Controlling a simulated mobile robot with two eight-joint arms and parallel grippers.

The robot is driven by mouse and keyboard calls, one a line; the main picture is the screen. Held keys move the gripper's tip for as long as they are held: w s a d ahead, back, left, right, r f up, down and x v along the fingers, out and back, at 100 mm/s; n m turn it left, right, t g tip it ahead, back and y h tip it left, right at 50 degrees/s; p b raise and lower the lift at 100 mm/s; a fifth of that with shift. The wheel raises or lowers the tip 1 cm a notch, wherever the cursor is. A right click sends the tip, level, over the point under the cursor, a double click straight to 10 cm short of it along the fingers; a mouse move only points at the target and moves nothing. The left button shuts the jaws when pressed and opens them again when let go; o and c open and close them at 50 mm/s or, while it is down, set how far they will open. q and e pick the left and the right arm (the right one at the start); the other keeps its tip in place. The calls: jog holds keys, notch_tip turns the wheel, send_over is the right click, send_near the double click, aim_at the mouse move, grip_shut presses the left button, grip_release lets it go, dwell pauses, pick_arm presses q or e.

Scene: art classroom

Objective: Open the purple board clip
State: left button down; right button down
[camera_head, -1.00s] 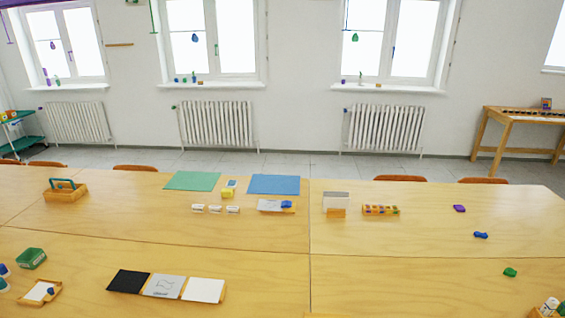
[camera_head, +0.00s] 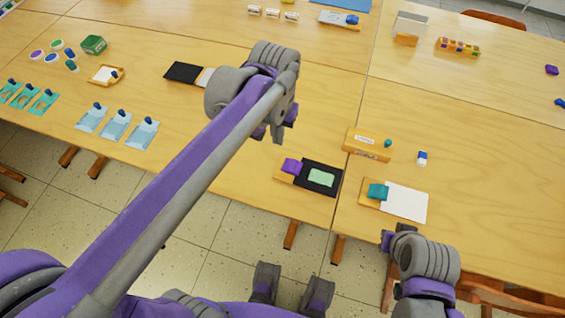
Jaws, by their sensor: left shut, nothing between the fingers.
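The purple board clip (camera_head: 292,167) sits on the left part of a small wooden board. A black sheet (camera_head: 334,178) with a pale green piece on it lies at its right. My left gripper (camera_head: 275,133) is above the table, just up and left of the purple clip and apart from it. Its fingers point down and it is shut and empty. My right gripper (camera_head: 389,240) is at the lower right, by the table's front edge, below a teal clip (camera_head: 377,192). Its fingers are too small and turned away to judge.
A white sheet (camera_head: 405,203) lies beside the teal clip. A wooden box (camera_head: 367,145) and a small blue-and-white piece (camera_head: 422,157) are behind it. A black card (camera_head: 184,72) lies left of my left gripper. The table right of the blue-and-white piece is clear.

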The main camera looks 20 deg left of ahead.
aim_at(282, 166)
pick_arm(q)
jog(key=shift+w+d+f+g, duration=0.1)
jog(key=shift+w+d+g, duration=0.3)
jog(key=shift+w, duration=0.4)
notch_tip(282, 166, down, 14)
jog(key=shift+a+b, duration=0.1)
jog(key=shift+b, duration=1.15)
jog(key=shift+a+f+h+b, duration=0.15)
jog(key=shift+f+h+b, duration=0.15)
jog(key=shift+f, duration=0.15)
jog(key=shift+r, duration=0.25)
jog(key=shift+r+p, duration=0.7)
jog(key=shift+p, duration=0.05)
